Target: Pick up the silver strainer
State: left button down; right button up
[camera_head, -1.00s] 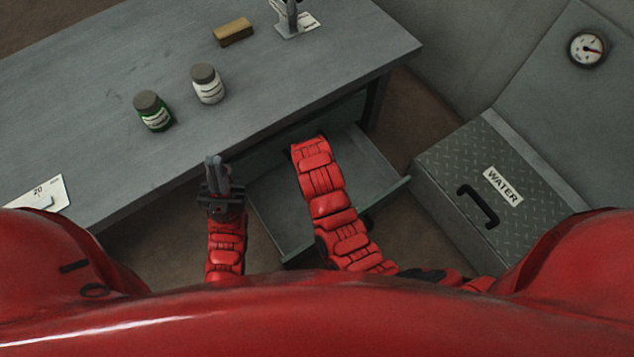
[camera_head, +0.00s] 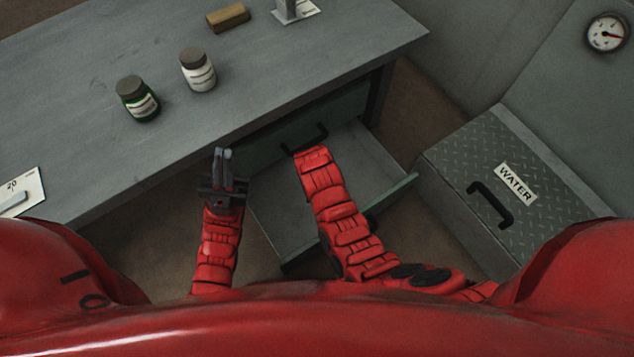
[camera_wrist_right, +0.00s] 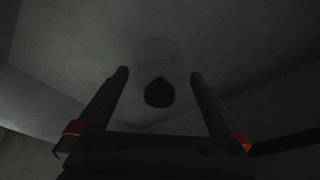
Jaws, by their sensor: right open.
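The silver strainer cannot be clearly made out in the head view. In the right wrist view, a small dark round object (camera_wrist_right: 159,93) with a faint, pale, see-through cylindrical shape beyond it lies between the fingers of my right gripper (camera_wrist_right: 158,75). It is too dark to tell whether this is the strainer. The right fingers are apart, with gaps on both sides of it. In the head view my right arm reaches into the pulled-out drawer (camera_head: 377,165), and its gripper is hidden. My left gripper (camera_head: 223,160) is upright and shut, empty, by the desk's front edge.
The grey desk (camera_head: 110,150) bears a green jar (camera_head: 138,104), a white jar (camera_head: 200,75), a tan block (camera_head: 228,17) and a metal stand on a white card (camera_head: 298,10). A WATER chest (camera_head: 450,155) with a black handle stands right of the drawer. A gauge (camera_head: 607,33) is beyond.

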jog(key=c, duration=1.4)
jog(key=shift+r, duration=0.2)
